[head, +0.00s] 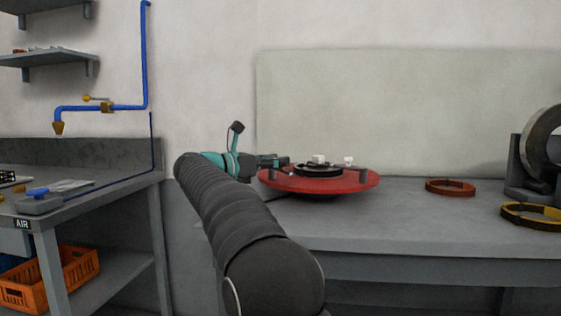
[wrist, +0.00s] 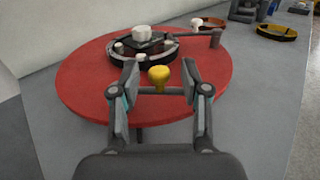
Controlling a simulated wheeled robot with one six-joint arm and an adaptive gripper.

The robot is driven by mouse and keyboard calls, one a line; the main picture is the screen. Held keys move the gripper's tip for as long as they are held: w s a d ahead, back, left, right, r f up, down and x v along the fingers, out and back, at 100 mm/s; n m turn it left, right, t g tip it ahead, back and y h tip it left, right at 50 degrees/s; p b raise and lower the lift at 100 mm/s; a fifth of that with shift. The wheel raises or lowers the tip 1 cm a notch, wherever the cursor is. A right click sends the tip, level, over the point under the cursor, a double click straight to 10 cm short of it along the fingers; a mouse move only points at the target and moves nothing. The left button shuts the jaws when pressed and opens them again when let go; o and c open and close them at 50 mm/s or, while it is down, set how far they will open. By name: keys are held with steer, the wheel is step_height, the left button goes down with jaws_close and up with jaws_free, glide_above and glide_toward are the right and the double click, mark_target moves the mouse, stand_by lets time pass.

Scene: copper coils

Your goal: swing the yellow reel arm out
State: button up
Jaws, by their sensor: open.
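A red round turntable (wrist: 85,75) lies on the grey bench, and it also shows in the head view (head: 330,185). A yellow knob (wrist: 159,76) stands near its front edge in the wrist view, on what looks like a short grey bar. Only this knob shows yellow on the reel; the rest of its arm is hard to make out. My gripper (wrist: 158,80) is open, its fingers either side of the knob in the picture; contact cannot be told. In the head view my gripper (head: 271,161) reaches over the turntable's left side and the knob is hidden.
A black hub with a white block (wrist: 150,36) sits on the turntable. A grey arm with a post (wrist: 214,38) stands at its right. A red ring (head: 450,187) and a yellow ring (head: 530,216) lie farther right. Bench between turntable and red ring is clear.

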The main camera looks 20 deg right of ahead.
steer(key=a, duration=0.3)
steer(key=s+a, duration=0.1)
steer(key=a, duration=0.2)
steer(key=s+a, duration=0.1)
steer(key=a, duration=0.3)
steer(key=shift+w, duration=0.1)
